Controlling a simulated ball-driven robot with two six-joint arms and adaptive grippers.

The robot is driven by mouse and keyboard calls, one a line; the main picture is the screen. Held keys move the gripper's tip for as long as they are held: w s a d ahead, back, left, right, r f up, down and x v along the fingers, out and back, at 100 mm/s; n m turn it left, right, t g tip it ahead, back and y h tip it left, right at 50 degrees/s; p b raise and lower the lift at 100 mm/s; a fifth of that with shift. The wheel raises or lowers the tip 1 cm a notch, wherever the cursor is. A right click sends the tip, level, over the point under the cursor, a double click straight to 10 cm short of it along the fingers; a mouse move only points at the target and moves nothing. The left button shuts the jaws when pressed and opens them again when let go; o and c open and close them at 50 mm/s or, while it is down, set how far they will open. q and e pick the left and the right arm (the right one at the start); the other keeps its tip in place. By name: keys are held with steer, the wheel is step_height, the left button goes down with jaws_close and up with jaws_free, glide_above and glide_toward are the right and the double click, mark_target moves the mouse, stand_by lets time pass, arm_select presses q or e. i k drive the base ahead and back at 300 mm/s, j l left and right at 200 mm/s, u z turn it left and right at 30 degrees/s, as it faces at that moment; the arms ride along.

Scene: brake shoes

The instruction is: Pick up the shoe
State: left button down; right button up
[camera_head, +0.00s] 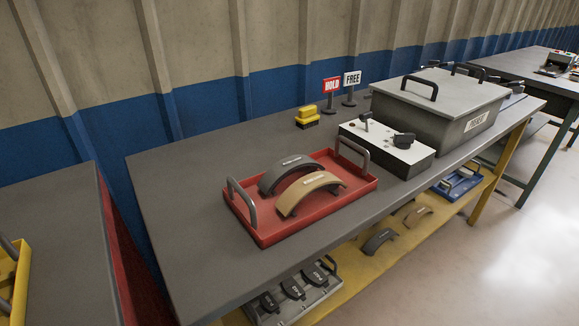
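A tan curved brake shoe (309,188) lies in a red tray (265,235) on the grey workbench. A dark grey curved shoe (284,172) lies behind it in the same tray, close alongside. Each shoe has a small pale label on top. The red tray has a grey handle at its left end and another at its right end. On the yellow shelf below, another dark shoe (379,241) and another tan shoe (417,215) lie side by side. Neither of my grippers is in view.
A white-topped control box (385,152) and a large grey lidded box (445,105) stand right of the tray. HOLD (332,87) and FREE (351,80) signs and a yellow block (307,115) stand behind. The bench's left end (180,190) is clear.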

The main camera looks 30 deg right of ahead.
mark_target(288, 165)
steer(key=z, duration=0.95)
